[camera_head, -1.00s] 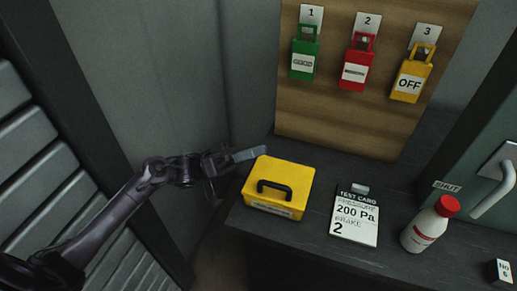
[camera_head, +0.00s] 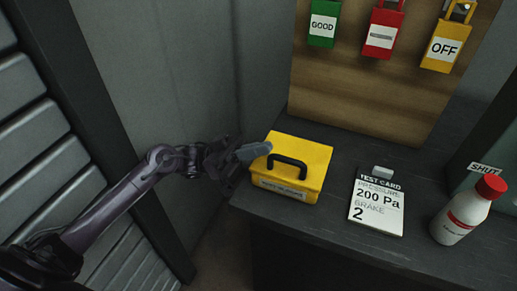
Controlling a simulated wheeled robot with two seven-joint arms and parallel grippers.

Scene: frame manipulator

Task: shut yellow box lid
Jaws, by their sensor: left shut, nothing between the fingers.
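The yellow box (camera_head: 292,166) sits on the dark bench top with its lid down; a black handle (camera_head: 288,163) stands on the lid. A white label runs along its front face. My left gripper (camera_head: 254,151) is shut and empty, with its fingertips at the box's upper left edge. I cannot tell whether they touch the lid. My right gripper is not in view.
A test card (camera_head: 377,203) lies right of the box, and a white bottle with a red cap (camera_head: 468,210) stands farther right. A wooden board (camera_head: 365,105) with green, red and yellow tags rises behind. The bench's front edge (camera_head: 330,243) is clear.

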